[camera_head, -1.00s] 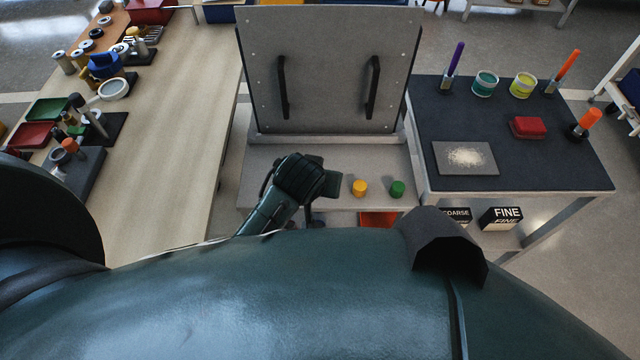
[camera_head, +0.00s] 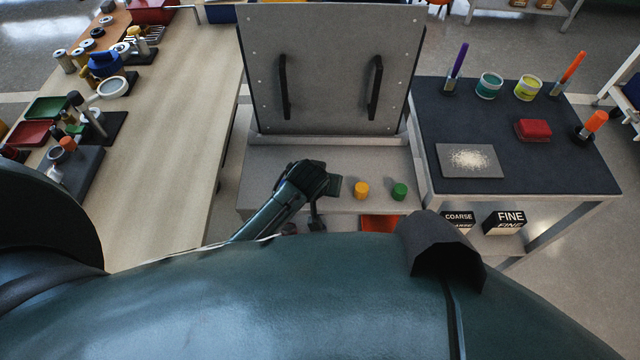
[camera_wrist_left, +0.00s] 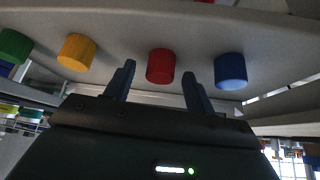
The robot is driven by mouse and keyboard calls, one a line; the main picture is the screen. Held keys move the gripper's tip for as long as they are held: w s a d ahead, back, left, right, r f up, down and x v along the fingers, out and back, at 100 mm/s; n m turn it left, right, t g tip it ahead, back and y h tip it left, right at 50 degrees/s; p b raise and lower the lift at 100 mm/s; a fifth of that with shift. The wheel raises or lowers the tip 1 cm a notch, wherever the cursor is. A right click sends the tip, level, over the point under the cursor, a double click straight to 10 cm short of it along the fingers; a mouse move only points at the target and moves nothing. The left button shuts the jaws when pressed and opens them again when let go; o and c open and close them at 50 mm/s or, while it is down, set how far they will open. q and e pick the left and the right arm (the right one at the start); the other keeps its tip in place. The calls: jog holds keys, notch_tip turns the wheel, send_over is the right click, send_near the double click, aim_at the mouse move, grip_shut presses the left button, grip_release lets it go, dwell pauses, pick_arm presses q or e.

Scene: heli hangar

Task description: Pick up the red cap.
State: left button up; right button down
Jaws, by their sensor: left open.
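The red cap (camera_wrist_left: 160,66) stands on the grey ledge in the left wrist view, ahead of my left gripper (camera_wrist_left: 160,85) and between the lines of its two fingers. The fingers are open and empty. A blue cap (camera_wrist_left: 230,71) is to the right of the red one, close to the right finger. A yellow cap (camera_wrist_left: 76,52) and a green cap (camera_wrist_left: 13,46) are to the left. In the head view my left gripper (camera_head: 318,192) is over the ledge and hides the red and blue caps. The yellow cap (camera_head: 361,190) and green cap (camera_head: 399,191) show beside it.
A grey panel with two black handles (camera_head: 375,88) stands behind the ledge (camera_head: 270,165). A wooden bench (camera_head: 165,120) is at left. A dark-topped table (camera_head: 560,170) at right holds a red block (camera_head: 533,129), pots and a tray of pale grains (camera_head: 470,161).

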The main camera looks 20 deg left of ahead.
pick_arm(q)
jog(key=c, duration=1)
